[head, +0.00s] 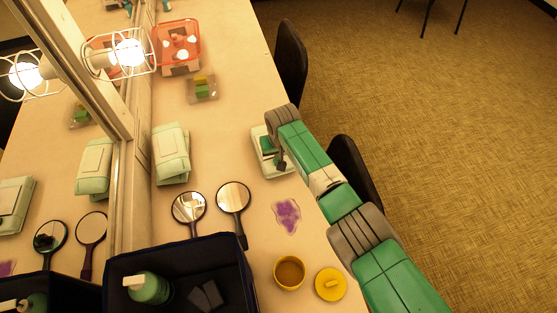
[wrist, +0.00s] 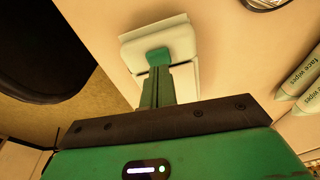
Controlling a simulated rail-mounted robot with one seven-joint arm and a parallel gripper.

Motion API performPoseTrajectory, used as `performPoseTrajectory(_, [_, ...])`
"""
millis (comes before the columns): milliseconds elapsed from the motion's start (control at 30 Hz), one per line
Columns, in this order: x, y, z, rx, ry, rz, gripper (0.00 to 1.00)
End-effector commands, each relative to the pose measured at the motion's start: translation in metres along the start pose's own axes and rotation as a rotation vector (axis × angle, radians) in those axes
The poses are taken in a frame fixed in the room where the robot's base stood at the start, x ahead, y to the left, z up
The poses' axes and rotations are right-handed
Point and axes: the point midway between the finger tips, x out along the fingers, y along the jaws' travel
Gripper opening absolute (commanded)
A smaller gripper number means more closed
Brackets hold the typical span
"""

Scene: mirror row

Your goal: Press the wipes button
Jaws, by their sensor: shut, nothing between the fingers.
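A pale wipes box (head: 273,166) with a green part (head: 266,143) on it lies on the counter's right side. In the wrist view the pale box (wrist: 182,38) has a raised flap-like top and a green button-like piece (wrist: 157,56). My gripper (head: 281,164) is over the box, pointing down, and partly hides it. In the wrist view my gripper (wrist: 156,72) is shut and empty, its fingertips in line with the green piece. I cannot tell whether they touch it.
Pale green wipes packs (head: 171,154) stand by the mirror. Two hand mirrors (head: 233,197), a purple smear (head: 287,216), a yellow cup (head: 289,272) and its lid (head: 331,284) lie nearer. A dark bin (head: 232,264) is at front left. Dark chairs (head: 291,64) line the counter's right edge.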

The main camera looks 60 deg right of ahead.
Motion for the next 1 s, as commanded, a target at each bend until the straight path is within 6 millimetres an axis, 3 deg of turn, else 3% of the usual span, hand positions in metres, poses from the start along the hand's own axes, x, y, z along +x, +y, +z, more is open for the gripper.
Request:
performPoseTrajectory(700, [0.019,0.0,0.004,0.0,0.0,0.0,0.0])
performPoseTrajectory(1000, [0.001,0.0,0.0,0.0,0.0,-0.001,0.0])
